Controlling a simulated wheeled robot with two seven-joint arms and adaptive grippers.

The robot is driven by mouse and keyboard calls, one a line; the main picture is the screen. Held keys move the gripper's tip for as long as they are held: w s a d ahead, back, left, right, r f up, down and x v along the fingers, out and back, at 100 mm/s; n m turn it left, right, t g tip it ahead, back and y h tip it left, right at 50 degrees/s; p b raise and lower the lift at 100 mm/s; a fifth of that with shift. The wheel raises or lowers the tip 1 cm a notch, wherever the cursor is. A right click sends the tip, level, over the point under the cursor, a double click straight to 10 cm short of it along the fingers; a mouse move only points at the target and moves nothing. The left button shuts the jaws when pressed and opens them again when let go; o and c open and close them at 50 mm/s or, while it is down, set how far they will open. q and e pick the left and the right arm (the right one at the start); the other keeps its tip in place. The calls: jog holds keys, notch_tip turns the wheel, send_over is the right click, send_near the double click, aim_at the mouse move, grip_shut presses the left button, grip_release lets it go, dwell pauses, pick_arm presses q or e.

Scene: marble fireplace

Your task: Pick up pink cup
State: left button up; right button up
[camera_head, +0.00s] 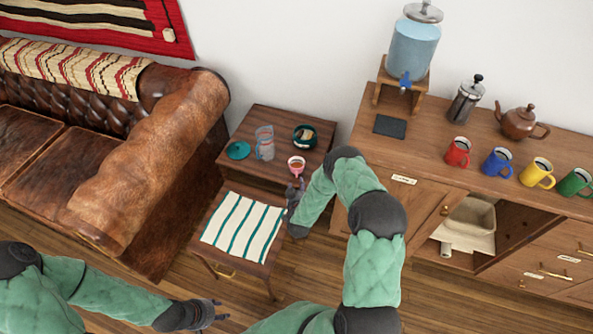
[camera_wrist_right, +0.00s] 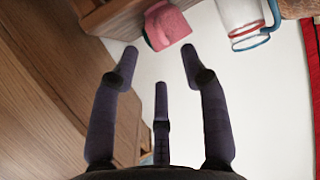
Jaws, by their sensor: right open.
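The pink cup (camera_head: 297,166) stands on the small wooden side table (camera_head: 284,118), near its front right edge, with a brownish content showing inside. In the right wrist view the pink cup (camera_wrist_right: 168,26) is beyond the fingertips, at the top middle. My right gripper (camera_head: 296,187) is just in front of the cup in the head view. Its fingers (camera_wrist_right: 157,60) are spread and empty, and a gap shows between them and the cup. My left gripper (camera_head: 217,314) is low at the front, over the floor, far from the cup; its finger opening is too small to judge.
A stool with a striped cloth (camera_head: 243,225) stands in front. A sideboard with several mugs is right, a leather sofa (camera_head: 150,160) left.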

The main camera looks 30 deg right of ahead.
aim_at(297, 169)
jog(key=shift+b+x, duration=1.3)
jog(key=shift+x, duration=2.1)
grip_shut()
